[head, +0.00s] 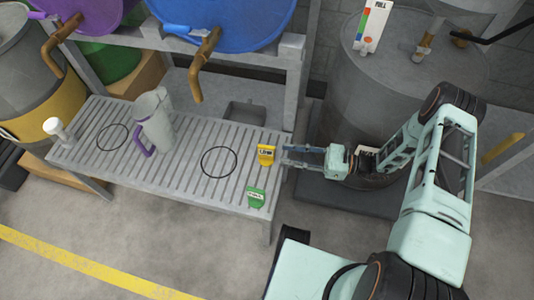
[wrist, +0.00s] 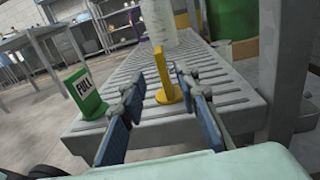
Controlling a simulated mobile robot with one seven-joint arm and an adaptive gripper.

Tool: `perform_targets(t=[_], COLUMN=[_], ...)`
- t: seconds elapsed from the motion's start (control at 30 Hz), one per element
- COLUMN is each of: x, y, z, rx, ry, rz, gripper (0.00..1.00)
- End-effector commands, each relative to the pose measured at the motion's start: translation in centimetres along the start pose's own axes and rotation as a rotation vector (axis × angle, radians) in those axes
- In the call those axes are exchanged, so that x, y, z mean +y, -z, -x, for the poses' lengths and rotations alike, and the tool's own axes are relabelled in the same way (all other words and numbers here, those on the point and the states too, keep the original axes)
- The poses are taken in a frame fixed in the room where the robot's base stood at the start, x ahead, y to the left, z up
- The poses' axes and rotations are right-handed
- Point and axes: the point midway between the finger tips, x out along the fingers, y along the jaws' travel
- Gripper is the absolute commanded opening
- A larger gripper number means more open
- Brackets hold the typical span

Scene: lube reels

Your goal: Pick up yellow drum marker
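The yellow drum marker (head: 266,154) stands upright near the right end of the slatted grey bench. In the wrist view the yellow marker (wrist: 168,82) is seen nearly edge-on, just past the fingertips and between them. My gripper (head: 287,156) is open, with its blue-padded fingers apart on either side of the marker's line. In the wrist view my gripper (wrist: 165,100) holds nothing. Whether the fingertips overlap the marker's edge is hard to tell.
A green marker (head: 256,196) stands near the bench's front right corner, left of my gripper in the wrist view (wrist: 84,94). A grey jug with a purple handle (head: 154,122) stands farther left on the bench (head: 190,165). A brown tap (head: 203,65) hangs from the blue drum (head: 235,20) behind.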

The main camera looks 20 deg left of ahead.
Motion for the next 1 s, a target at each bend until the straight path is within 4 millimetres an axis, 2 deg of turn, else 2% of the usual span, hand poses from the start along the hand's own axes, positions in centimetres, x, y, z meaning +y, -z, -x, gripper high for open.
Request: perform_targets(t=[0.1,0.27,0.6,0.9,1.0], x=[0.1,0.0,-0.2,-0.3,-0.3], y=[0.1,0.2,0.7,0.6,0.6], z=[-1.7,-2.8,-7.2,-7.7,-7.7], rx=[0.000,0.003,0.003,0.003,0.003], ry=[-0.003,-0.002,-0.006,-0.002,-0.003], rz=[-0.001,0.001,0.003,0.003,0.003], gripper=[0.29,0.29,0.29,0.29,0.19])
